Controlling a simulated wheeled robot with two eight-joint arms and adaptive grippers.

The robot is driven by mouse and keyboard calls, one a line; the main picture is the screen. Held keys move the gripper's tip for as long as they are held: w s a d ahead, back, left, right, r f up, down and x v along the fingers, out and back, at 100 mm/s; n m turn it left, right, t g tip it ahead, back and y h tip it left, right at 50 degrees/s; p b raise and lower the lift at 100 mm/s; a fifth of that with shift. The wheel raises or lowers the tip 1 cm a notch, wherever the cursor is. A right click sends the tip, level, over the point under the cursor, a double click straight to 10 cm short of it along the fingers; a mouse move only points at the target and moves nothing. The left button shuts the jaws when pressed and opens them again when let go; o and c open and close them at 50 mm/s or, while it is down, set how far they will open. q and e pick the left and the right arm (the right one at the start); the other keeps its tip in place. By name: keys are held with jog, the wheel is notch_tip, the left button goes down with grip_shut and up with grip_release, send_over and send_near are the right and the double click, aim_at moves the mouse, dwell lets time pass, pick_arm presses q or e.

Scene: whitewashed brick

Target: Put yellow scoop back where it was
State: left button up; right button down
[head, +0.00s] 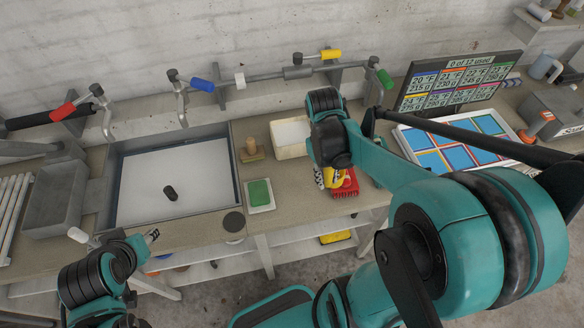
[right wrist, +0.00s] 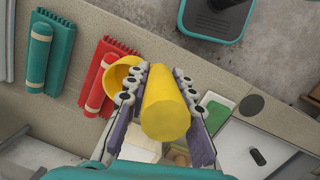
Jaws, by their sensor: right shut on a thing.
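The yellow scoop (right wrist: 166,108) is between the fingers of my right gripper (right wrist: 160,90) in the right wrist view. Its thick handle points toward the camera and its hollow bowl (right wrist: 122,82) shows beside the left finger. In the head view my right gripper (head: 321,177) is low over the counter's front part, with a bit of yellow beside it, mostly hidden by the arm. I cannot tell whether the scoop touches the counter. My left gripper (head: 152,236) is at the sink's front edge; its jaw opening is unclear.
A red brush (head: 346,186) lies close beside the right gripper, with a teal brush (right wrist: 38,58) further left in the wrist view. A green pad (head: 260,193), wooden-handled tool (head: 250,150), cream box (head: 289,135) and sink basin (head: 225,160) are nearby.

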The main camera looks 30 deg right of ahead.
jog(key=shift+w+a+f+b, duration=0.6)
jog(key=shift+w+a+f, duration=0.3)
jog(key=shift+w+f, duration=0.85)
jog(key=shift+w+a+f+b, duration=0.55)
jog(key=shift+w+a+f, duration=0.35)
jog(key=shift+w+f, duration=0.85)
jog(key=shift+w+a+f+b, duration=0.6)
jog(key=shift+w+a+f, duration=0.3)
jog(key=shift+w+f, duration=0.85)
jog(key=shift+s+f, duration=0.2)
jog(key=shift+s, duration=0.1)
jog(key=shift+f, duration=0.15)
jog(key=c, duration=1.3)
grip_release()
